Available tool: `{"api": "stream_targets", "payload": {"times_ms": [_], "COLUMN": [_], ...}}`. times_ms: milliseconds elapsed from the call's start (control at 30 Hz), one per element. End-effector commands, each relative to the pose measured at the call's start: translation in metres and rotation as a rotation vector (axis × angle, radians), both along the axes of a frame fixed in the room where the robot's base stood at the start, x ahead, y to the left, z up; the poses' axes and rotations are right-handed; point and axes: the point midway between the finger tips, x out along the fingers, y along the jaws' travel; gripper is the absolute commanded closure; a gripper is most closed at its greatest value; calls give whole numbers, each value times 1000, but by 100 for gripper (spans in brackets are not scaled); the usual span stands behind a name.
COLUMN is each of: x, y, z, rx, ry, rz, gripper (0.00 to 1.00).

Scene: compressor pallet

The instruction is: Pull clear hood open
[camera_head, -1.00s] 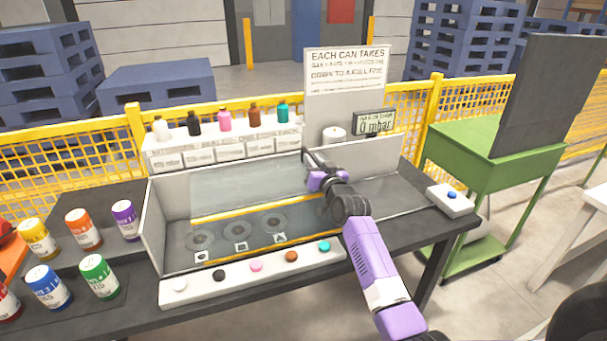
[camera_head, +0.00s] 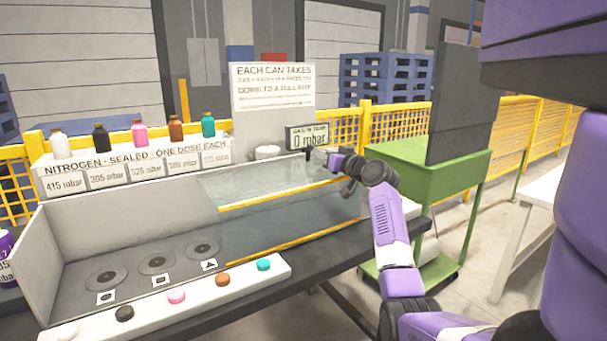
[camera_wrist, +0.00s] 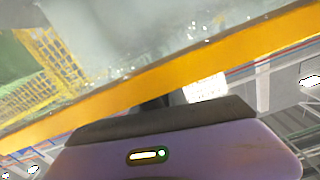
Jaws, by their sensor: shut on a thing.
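The clear hood (camera_head: 285,225) with yellow edge strips lies over the right part of the grey open trough (camera_head: 110,230). The left part of the trough, with three round seats (camera_head: 157,262), is uncovered. My gripper (camera_head: 312,156) is at the hood's far right side, shut, with the arm reaching in from the right. In the wrist view an orange-yellow hood strip (camera_wrist: 180,70) crosses diagonally just above my gripper body. The exact spot where the fingers hold the hood is hidden.
Several small bottles (camera_head: 138,132) stand on a white labelled shelf (camera_head: 130,168) behind the trough. A display (camera_head: 308,138) reads 0 mbar. A white strip with coloured buttons (camera_head: 180,297) runs along the front. A green cart (camera_head: 420,165) stands at the right.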

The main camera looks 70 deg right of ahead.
Motion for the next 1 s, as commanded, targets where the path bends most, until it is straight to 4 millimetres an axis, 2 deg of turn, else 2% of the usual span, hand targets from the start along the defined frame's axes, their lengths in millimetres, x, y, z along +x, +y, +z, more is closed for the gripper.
{"api": "stream_targets", "payload": {"times_ms": [100, 300, 833, 867, 900, 933, 1000], "x": [-16, -31, -35, -35, -35, -35, -35], "y": [-19, -37, -44, -44, -43, -43, -43], "z": [-4, -2, 0, 0, 0, 0, 0], "rx": [0, 1, 1, 1, 1, 1, 1], "ry": [-3, -3, 0, 0, 0, 0, 0], "rz": [-5, -3, -2, -2, -1, -1, -1], "gripper": [100, 100, 100, 75, 68, 62, 62]}}
